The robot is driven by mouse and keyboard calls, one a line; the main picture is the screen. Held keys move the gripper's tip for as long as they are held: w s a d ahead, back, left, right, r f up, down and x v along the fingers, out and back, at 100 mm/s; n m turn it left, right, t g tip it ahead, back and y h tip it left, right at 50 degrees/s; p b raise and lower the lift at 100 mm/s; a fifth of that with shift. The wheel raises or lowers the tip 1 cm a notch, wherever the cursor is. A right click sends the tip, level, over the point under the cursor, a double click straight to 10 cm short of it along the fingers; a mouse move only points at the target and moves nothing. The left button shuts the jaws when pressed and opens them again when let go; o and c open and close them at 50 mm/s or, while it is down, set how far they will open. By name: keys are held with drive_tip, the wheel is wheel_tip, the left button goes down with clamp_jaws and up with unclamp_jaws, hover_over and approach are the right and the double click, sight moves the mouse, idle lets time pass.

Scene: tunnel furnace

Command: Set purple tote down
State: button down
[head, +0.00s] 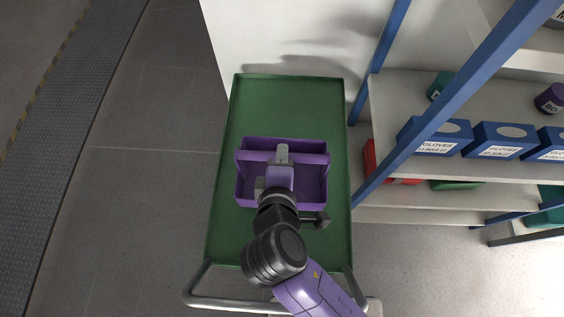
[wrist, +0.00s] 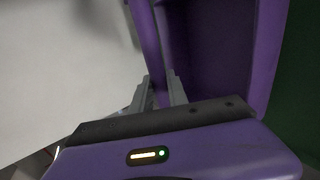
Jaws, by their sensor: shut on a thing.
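The purple tote (head: 314,190) is an open box with a raised middle divider or handle. In the head view it is over the middle of the green cart tray (head: 284,105). I cannot tell whether its base touches the tray. My gripper (head: 283,155) is over the tote's middle, shut on its handle. In the wrist view my gripper's grey fingers (wrist: 164,92) stand on both sides of a purple bar of the tote (wrist: 215,50). My arm covers part of the tote's near side.
The cart's metal push handle (head: 235,304) is at the near end. A blue-framed shelf (head: 400,105) with several blue glove boxes (head: 505,139) stands close on the right. A white wall (head: 280,40) is behind the cart. Grey floor (head: 150,200) is open on the left.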

drive_tip(key=shift+f, duration=1.8)
drive_tip(key=c, duration=1.3)
unclamp_jaws()
drive_tip(key=shift+f, duration=0.1)
drive_tip(key=v, duration=1.2)
drive_tip(key=shift+b, duration=0.45)
